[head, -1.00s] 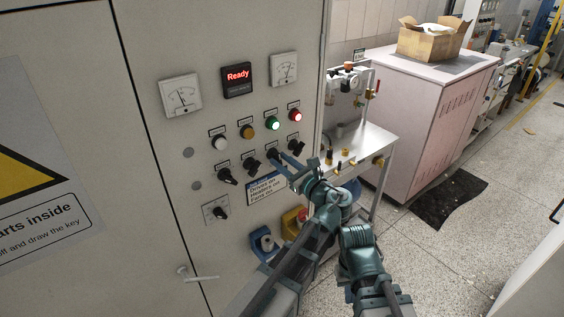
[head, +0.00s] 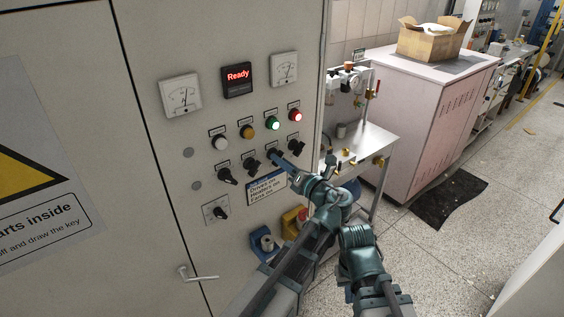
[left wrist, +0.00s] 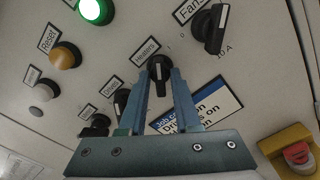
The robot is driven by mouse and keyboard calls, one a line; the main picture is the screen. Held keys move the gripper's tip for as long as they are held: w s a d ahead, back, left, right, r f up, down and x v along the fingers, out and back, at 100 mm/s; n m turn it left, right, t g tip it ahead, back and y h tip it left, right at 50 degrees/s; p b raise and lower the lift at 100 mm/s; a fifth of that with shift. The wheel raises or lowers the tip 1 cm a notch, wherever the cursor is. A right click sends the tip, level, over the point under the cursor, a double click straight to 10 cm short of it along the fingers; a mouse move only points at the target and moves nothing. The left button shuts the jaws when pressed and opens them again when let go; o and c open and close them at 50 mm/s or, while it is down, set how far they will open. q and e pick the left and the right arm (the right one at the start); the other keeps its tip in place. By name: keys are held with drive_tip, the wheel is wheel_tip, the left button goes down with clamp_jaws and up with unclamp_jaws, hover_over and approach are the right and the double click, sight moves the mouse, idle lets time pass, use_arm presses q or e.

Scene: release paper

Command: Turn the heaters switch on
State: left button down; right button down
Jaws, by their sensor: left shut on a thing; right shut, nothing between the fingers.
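The heaters switch is a black rotary knob (head: 272,154) on the grey panel, under the green lamp (head: 271,123). In the left wrist view the knob (left wrist: 159,67) sits below its "Heaters" label (left wrist: 146,53), with its white mark roughly upright in the picture. My left gripper (head: 279,161) reaches the panel and is shut on this knob. Its two fingers show in the left wrist view (left wrist: 160,85), one on each side of the knob. My right gripper (head: 357,236) is low, away from the panel; its fingers are not clearly visible, and it holds nothing.
Other black knobs flank the heaters switch: the drives knob (head: 252,165) and the fans knob (head: 296,146). A red "Ready" display (head: 238,77) is lit above. A job card (head: 266,187) and a yellow-red emergency stop (left wrist: 294,155) lie below. A metal bench (head: 370,140) stands right.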

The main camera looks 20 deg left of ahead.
use_arm(q)
drive_tip(key=shift+m, duration=0.5)
idle(0.3)
drive_tip(key=c, duration=0.9)
unclamp_jaws()
